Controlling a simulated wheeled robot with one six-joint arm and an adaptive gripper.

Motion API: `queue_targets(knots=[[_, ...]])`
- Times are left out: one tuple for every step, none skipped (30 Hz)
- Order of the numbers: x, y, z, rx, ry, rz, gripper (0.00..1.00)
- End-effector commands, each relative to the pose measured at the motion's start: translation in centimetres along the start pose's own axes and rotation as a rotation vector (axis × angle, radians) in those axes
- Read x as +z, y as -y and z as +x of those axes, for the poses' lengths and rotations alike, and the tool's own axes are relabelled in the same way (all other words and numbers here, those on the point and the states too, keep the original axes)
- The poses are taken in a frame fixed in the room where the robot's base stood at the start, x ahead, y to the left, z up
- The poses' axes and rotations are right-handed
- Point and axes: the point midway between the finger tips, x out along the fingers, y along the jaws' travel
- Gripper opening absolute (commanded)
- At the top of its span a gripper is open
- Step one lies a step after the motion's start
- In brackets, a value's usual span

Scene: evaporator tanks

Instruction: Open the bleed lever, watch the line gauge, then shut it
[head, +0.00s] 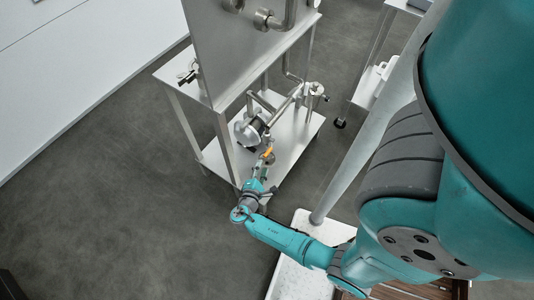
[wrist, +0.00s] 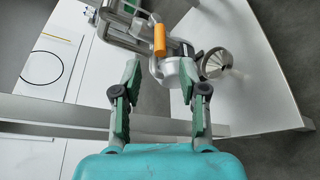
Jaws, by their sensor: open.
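The bleed lever with its orange grip (wrist: 159,40) sits on silver pipework ahead of my open gripper (wrist: 159,78) in the wrist view. The grip appears between the two fingertips, slightly beyond them, and nothing is held. In the head view the orange grip (head: 268,152) shows just beyond my gripper (head: 264,168), low at the stand's front. A round silver fitting (head: 248,130) stands beside it; I cannot tell whether it is the line gauge. No dial reading is legible.
A steel stand has a lower shelf (head: 287,150) carrying pipes and a tall panel (head: 235,50) above. In the wrist view a silver funnel-shaped part (wrist: 216,62) lies right of the lever. A white tray (head: 297,278) is on the floor. Grey floor (head: 120,190) is clear at left.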

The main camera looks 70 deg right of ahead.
Motion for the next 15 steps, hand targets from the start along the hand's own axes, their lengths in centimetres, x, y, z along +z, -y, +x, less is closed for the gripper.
queue_targets(knots=[[0.1, 0.0, 0.7, -0.002, 0.003, 0.000, 0.42], [0.1, 0.1, 1.1, -0.002, 0.004, 0.001, 0.42], [0.1, 0.0, 1.6, -0.002, 0.003, 0.002, 0.42], [0.1, 0.0, 2.0, -0.003, 0.004, 0.002, 0.42], [0.0, 0.0, 2.4, -0.002, 0.003, 0.002, 0.42], [0.1, 0.0, 3.0, -0.002, 0.004, 0.001, 0.42], [0.1, 0.1, 3.3, -0.003, 0.003, 0.001, 0.42], [0.1, 0.1, 3.7, -0.003, 0.002, 0.001, 0.42], [0.1, 0.0, 4.3, -0.003, 0.003, 0.002, 0.42], [0.0, 0.0, 4.7, -0.002, 0.002, 0.001, 0.42], [0.1, 0.0, 5.2, -0.002, 0.003, 0.001, 0.42], [0.0, 0.0, 5.7, -0.003, 0.002, 0.001, 0.42], [0.1, 0.1, 6.1, -0.003, 0.002, 0.001, 0.42], [0.1, 0.1, 6.4, -0.003, 0.002, 0.001, 0.42], [0.1, 0.0, 6.9, -0.002, 0.001, 0.001, 0.42]])
